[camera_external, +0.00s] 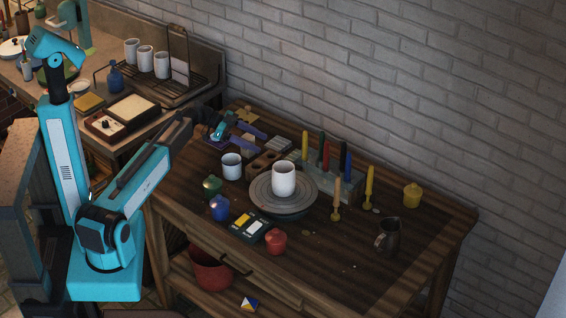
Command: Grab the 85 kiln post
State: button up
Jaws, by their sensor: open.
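No number 85 is legible on anything at this size. I cannot tell whether the fingers touch the block or stand around it. My own wrist hides part of that corner.
A white-grey cup (231,166) and a wooden block with holes (263,160) stand close by. A banding wheel (262,203) carries a white cup (284,178). A rack of coloured tools (335,184) stands behind. Small jars and a dark jug (388,236) are nearer; the table's right front is mostly clear.

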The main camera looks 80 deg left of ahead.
jog(key=shift+w+d+f, duration=0.1)
jog(key=shift+w+f, duration=0.05)
jog(key=shift+w, duration=0.2)
jog(key=shift+c, duration=0.3)
jog(key=c, duration=1.1)
jog(key=shift+c, duration=0.2)
notch_tip(320, 180, up, 10)
jog(key=b, duration=0.1)
dwell(0.4)
